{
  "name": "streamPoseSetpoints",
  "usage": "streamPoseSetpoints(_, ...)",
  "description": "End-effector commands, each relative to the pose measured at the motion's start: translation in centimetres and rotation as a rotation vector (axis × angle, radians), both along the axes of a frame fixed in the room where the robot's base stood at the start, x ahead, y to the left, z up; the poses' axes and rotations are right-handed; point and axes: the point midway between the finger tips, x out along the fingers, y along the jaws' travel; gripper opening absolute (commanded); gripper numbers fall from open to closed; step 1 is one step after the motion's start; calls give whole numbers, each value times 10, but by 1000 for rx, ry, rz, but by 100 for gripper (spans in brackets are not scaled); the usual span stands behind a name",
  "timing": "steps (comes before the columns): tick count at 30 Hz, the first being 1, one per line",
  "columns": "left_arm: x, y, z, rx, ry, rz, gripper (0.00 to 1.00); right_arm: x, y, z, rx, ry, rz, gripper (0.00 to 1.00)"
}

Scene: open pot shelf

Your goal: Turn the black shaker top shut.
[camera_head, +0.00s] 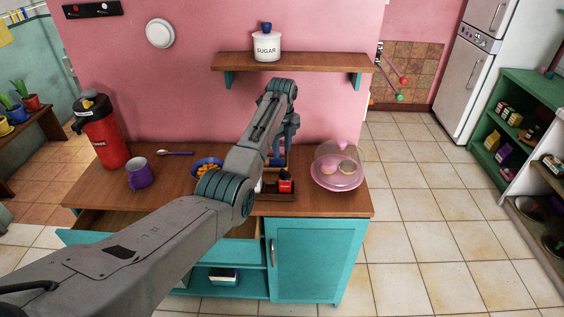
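A small red container with a black top (286,182) stands in a dark tray (280,197) on the wooden counter; it may be the shaker, but it is too small to be sure. Part of a white item (258,186) shows beside it, mostly behind my arm. My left arm reaches across the counter from the lower left. My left gripper (278,158) points down above the back of the tray. Its fingertips are small and partly covered by my wrist, so I cannot tell whether it holds anything. My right gripper is out of view.
A blue bowl of orange food (207,163), a purple mug (139,173) and a red flask (103,135) stand left. A pink plate under a clear dome (337,172) stands right. A shelf (315,65) with a sugar jar (267,46) hangs above. A drawer (100,221) stands open.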

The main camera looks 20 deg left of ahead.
Motion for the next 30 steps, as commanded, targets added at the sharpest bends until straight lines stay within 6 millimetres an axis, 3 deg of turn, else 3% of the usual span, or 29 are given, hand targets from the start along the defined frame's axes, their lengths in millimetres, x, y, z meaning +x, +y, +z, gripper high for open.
streamPoseSetpoints(8,0,0,25,0,0,0,34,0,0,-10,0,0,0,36)
streamPoseSetpoints(21,-1,0,24,0,1,3,34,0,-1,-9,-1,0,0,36)
streamPoseSetpoints(26,-12,5,-3,2,-8,87,34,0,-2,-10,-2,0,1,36)
streamPoseSetpoints(30,-40,13,-53,5,-35,271,34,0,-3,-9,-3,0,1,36)
